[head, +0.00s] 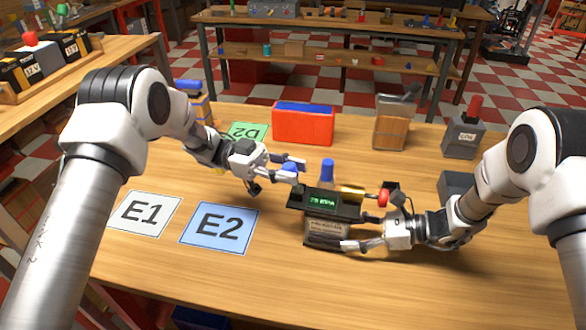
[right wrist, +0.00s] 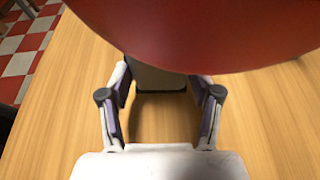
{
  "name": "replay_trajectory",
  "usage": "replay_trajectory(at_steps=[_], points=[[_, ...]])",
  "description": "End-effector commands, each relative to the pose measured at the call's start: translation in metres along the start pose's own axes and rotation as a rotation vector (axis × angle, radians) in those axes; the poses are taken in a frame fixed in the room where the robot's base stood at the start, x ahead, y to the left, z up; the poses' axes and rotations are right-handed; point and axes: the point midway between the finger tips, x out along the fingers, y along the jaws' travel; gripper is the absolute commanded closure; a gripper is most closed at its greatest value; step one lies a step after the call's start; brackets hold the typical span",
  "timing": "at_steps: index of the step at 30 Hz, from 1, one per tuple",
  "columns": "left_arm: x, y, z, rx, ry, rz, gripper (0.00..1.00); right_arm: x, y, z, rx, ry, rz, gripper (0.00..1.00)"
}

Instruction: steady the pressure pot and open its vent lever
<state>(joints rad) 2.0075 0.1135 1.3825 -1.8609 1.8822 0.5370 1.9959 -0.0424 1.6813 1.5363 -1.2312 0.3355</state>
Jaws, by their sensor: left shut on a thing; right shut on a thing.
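The pressure pot (head: 326,227) stands on the table in the middle of the head view, a dark-topped box with a green lit display, a brass cylinder (head: 352,190) and a red knob (head: 383,197). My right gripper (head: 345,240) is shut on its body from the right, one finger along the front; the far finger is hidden. The right wrist view shows the body (right wrist: 158,78) between the fingers, under a large red shape. My left gripper (head: 295,170) is shut on a small blue knob (head: 290,168) at the pot's left end, apparently the vent lever's; its stem is hard to see.
A blue-capped item (head: 327,172) stands behind the pot. A red bin (head: 303,125), a wooden holder (head: 391,130) and a grey box with a red top (head: 463,135) stand farther back. Cards E1 (head: 141,213) and E2 (head: 220,228) lie left. The front table is clear.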

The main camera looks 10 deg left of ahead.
Motion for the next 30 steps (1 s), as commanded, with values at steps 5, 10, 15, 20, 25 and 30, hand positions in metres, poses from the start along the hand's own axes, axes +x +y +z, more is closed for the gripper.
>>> replay_trajectory(at_steps=[5, 10, 15, 20, 25, 30], points=[[-0.006, 0.002, 0.001, 0.03, 0.112, -0.006, 1.0, 0.0, 0.0, 0.001, -0.002, -0.001, 0.0, 0.67], [-0.006, 0.002, 0.001, 0.031, 0.112, -0.006, 1.0, 0.0, 0.0, 0.001, -0.002, -0.001, 0.0, 0.67], [-0.006, 0.002, 0.001, 0.03, 0.112, -0.005, 0.45, 0.0, 0.0, 0.001, -0.002, -0.001, 0.0, 0.67], [-0.006, 0.002, 0.001, 0.03, 0.111, -0.005, 0.45, 0.0, 0.0, 0.001, -0.002, -0.001, 0.0, 0.67], [-0.006, 0.001, -0.004, 0.031, 0.111, -0.005, 0.45, 0.0, 0.0, 0.001, -0.002, -0.001, 0.0, 0.67], [-0.002, -0.001, -0.035, 0.034, 0.11, -0.005, 0.45, 0.0, 0.0, 0.001, -0.002, -0.001, 0.0, 0.67]])
